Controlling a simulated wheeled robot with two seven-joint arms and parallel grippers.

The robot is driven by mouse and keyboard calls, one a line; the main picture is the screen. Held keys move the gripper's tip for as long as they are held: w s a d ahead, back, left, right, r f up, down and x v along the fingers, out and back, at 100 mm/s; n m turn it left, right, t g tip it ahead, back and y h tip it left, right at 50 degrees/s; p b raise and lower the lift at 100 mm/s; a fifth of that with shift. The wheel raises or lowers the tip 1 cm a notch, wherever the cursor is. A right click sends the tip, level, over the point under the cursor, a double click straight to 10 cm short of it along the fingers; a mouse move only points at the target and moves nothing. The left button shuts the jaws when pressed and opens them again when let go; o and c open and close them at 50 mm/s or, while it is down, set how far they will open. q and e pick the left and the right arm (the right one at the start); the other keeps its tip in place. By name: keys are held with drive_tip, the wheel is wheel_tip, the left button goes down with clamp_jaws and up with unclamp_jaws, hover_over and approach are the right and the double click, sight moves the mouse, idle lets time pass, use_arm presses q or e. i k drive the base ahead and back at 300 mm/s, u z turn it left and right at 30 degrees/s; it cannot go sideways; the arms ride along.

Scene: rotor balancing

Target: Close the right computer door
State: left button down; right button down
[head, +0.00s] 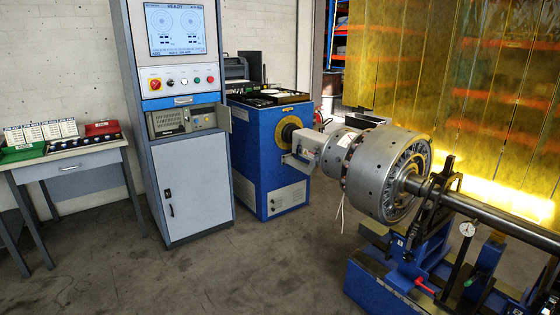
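The computer cabinet (192,190) stands left of centre, with a lit screen (175,30) and a row of buttons at the top. Below the buttons is an open compartment with a beige computer unit (170,122) inside. The right computer door (224,117) is a small grey panel. It stands open, swung outward at the right edge of the compartment. A left door for this compartment cannot be made out. The larger lower cabinet door (193,184), with a black handle, is shut. Neither of my grippers is in view.
A blue drive unit (262,150) stands right of the cabinet, joined to a large metal rotor (372,170) on blue supports. A grey table (72,165) with trays and cards stands at left. The floor (200,280) before the cabinet is clear.

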sight(225, 122)
drive_tip(key=i, duration=3.45)
drive_tip(key=u, duration=0.5)
